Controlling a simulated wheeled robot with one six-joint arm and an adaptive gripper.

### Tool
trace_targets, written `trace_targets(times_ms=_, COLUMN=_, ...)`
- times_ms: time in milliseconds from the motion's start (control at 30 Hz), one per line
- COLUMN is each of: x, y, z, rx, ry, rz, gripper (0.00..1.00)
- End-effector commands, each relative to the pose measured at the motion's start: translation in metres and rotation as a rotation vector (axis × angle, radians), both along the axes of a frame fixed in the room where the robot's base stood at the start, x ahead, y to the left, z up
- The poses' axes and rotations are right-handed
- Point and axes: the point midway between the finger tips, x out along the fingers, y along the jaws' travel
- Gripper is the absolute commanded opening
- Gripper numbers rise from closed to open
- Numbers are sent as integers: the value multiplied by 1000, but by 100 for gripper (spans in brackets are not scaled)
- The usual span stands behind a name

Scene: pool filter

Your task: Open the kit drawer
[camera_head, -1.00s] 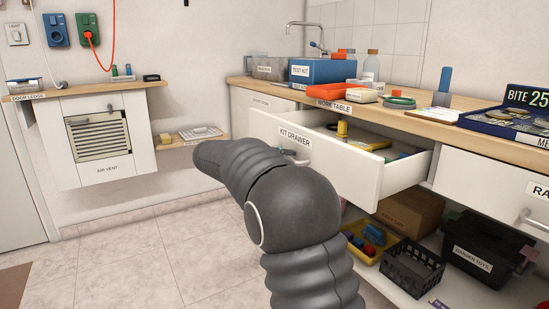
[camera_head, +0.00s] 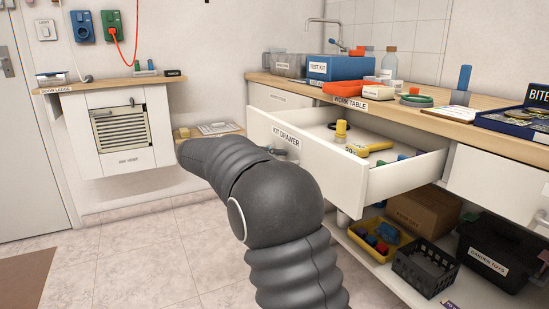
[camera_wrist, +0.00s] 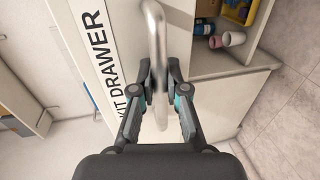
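The kit drawer (camera_head: 330,167) is pulled out of the white cabinet under the work table, and its inside shows. A yellow-topped item (camera_head: 341,131), a yellow tool (camera_head: 369,148) and small coloured pieces lie in it. The drawer's handle (camera_wrist: 155,40) is a metal bar beside the "KIT DRAWER" label in the wrist view. My gripper (camera_wrist: 159,72) has its two fingers on either side of the bar, close against it, and appears shut on it. In the head view my arm hides the gripper and most of the handle.
The work table (camera_head: 430,112) carries a blue test kit box (camera_head: 340,68), a red tray and bottles. Below the drawer are a yellow bin (camera_head: 380,236), a cardboard box (camera_head: 424,212) and a black basket (camera_head: 425,267).

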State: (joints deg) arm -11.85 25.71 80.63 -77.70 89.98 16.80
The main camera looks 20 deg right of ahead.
Motion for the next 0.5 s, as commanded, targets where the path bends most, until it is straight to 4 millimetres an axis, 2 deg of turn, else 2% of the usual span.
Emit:
trace_targets(times_ms=33, x=0, y=0, z=-2, rx=0, ry=4, rz=-2, gripper=25)
trace_targets(times_ms=100, x=0, y=0, z=-2, rx=1, ry=2, rz=-1, gripper=39)
trace_targets(times_ms=500, x=0, y=7, z=1, rx=0, ry=1, rz=2, gripper=39)
